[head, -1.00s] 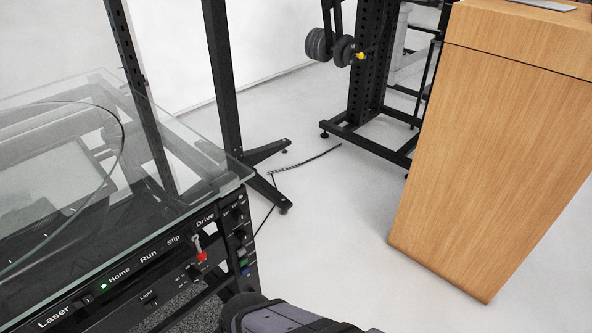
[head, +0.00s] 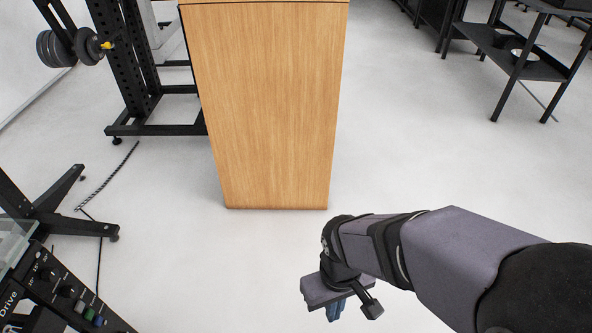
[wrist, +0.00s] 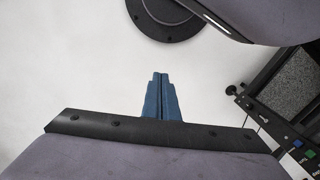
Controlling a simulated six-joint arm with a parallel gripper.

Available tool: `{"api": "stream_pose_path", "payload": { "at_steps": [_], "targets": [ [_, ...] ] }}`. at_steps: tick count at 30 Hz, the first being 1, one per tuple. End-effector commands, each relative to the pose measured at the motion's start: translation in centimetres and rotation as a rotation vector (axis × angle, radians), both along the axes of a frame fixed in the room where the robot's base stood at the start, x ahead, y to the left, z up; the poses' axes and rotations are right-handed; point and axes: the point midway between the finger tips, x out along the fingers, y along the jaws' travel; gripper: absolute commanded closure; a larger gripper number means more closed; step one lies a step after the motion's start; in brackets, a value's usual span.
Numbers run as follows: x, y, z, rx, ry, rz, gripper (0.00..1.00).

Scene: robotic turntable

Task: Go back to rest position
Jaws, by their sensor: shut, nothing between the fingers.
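My gripper (head: 336,309) is at the lower middle of the head view, pointing down over the bare floor in front of the wooden cabinet. In the wrist view its two blue fingers (wrist: 161,97) lie side by side against each other, with nothing between them. The turntable's control panel (head: 62,293) is at the lower left of the head view, well apart from my gripper. The panel's edge also shows at the right of the wrist view (wrist: 272,122).
A tall wooden cabinet (head: 265,110) stands ahead. A black rack with weights (head: 130,70) is at the upper left, and a black shelf table (head: 515,55) at the upper right. A cable (head: 108,178) lies on the floor at left. The floor (head: 420,140) right of the cabinet is clear.

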Motion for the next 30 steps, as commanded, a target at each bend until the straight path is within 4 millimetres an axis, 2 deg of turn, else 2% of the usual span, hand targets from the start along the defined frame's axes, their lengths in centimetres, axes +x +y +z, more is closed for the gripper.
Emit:
{"api": "stream_pose_path", "payload": {
  "at_steps": [1, 6, 13, 15, 23, 26, 30],
  "targets": [
    [0.7, -1.2, 0.3, 0.005, -0.012, -0.063, 1.00],
    [1.8, -4.2, 0.9, 0.011, -0.038, -0.212, 1.00],
    [2.3, -7.7, 1.1, 0.010, -0.049, -0.374, 1.00],
    [2.3, -7.7, 2.7, 0.010, -0.049, -0.374, 1.00],
    [2.3, -7.6, 7.1, 0.009, -0.048, -0.369, 1.00],
    [2.3, -7.6, 9.3, 0.009, -0.048, -0.369, 1.00],
    [2.3, -7.6, 13.3, 0.009, -0.048, -0.368, 1.00]
  ]
}}
